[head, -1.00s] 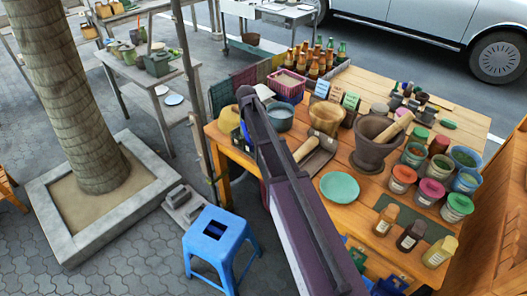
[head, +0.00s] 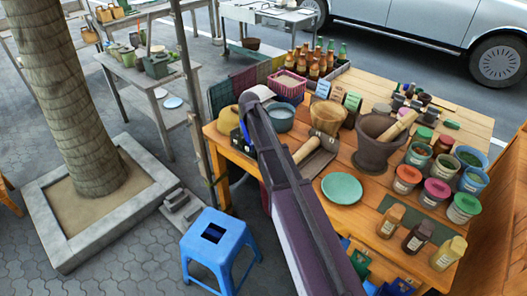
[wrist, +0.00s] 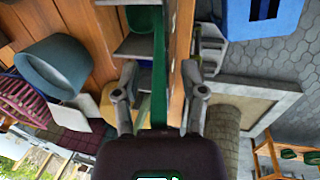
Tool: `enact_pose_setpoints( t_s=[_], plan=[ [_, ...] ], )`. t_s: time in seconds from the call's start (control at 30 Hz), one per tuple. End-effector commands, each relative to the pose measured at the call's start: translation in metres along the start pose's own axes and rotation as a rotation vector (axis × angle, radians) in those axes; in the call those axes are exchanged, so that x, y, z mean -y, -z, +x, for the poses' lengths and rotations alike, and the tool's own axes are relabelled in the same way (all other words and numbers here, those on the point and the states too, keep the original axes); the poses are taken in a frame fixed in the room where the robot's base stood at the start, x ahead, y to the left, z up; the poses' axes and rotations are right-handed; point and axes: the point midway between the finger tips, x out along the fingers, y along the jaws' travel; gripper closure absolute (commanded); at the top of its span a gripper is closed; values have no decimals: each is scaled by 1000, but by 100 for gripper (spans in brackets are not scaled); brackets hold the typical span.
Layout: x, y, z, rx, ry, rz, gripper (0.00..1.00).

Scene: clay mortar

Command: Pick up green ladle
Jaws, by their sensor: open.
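The green ladle (wrist: 158,85) shows in the wrist view as a long, narrow green strip running between my gripper's fingers. A wider green part (wrist: 145,18) is at the top of that view. My gripper (wrist: 160,78) is open, with one finger on each side of the strip; I cannot tell how far below the fingers it lies. In the head view my arm covers this corner of the table, and I cannot make out the ladle or the fingers there.
The wooden table (head: 310,185) holds a blue-grey bowl (head: 280,119), a pink basket (head: 288,89), a mortar (head: 374,145), a turquoise plate (head: 341,188) and several paint pots. A yellow rounded thing (head: 228,119) is near the left edge. A blue stool (head: 216,240) stands on the paving.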

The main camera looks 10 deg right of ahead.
Motion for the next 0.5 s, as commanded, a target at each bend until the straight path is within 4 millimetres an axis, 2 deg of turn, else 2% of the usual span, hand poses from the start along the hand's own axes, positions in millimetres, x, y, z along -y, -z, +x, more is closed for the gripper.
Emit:
enact_pose_setpoints(
  t_s=[0.3,0.37,0.4,0.5],
  plan=[
    [0,0,0,0,0,0,46],
    [0,0,0,0,0,0,61],
    [0,0,0,0,0,0,72],
    [0,0,0,0,0,0,100]
  ],
)
